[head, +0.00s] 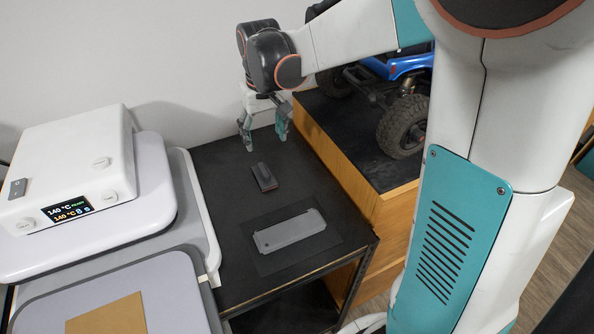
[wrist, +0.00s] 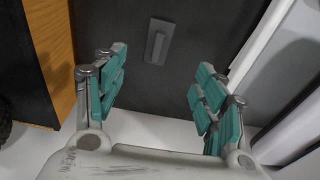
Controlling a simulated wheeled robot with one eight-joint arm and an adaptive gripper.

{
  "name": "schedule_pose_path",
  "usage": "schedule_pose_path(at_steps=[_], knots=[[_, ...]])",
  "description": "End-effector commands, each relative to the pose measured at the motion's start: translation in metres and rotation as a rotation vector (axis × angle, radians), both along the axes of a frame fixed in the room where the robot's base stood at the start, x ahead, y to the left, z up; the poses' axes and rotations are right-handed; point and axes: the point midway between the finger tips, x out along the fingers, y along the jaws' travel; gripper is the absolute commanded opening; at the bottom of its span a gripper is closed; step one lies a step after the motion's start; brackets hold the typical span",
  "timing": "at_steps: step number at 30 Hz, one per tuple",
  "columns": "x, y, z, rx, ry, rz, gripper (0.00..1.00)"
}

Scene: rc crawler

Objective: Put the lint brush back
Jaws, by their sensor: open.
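A small dark brush (head: 264,177), which looks like the lint brush, lies on the black tabletop (head: 222,187). In the wrist view the brush (wrist: 159,41) shows as a dark block with a raised narrow strip, beyond the fingers and roughly centred between them. My gripper (head: 265,142) is open and empty, pointing down above the table behind the brush. Its teal-padded fingers (wrist: 160,78) stand wide apart and do not touch the brush. A flat grey elongated plate (head: 291,231) lies on a dark square mat (head: 262,262) nearer the table's front edge.
A white heat press (head: 75,165) with a lit display stands left of the table. A wooden box (head: 347,181) carrying a blue RC crawler (head: 404,62) rises along the right side. A white wall is behind. The tabletop around the brush is clear.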

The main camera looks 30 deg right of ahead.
Motion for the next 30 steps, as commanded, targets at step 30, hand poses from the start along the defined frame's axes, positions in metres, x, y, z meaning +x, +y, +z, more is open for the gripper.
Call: schedule_pose_path(at_steps=[30], knots=[[-0.212,0.000,0.054,0.000,-0.479,0.000,0.65]])
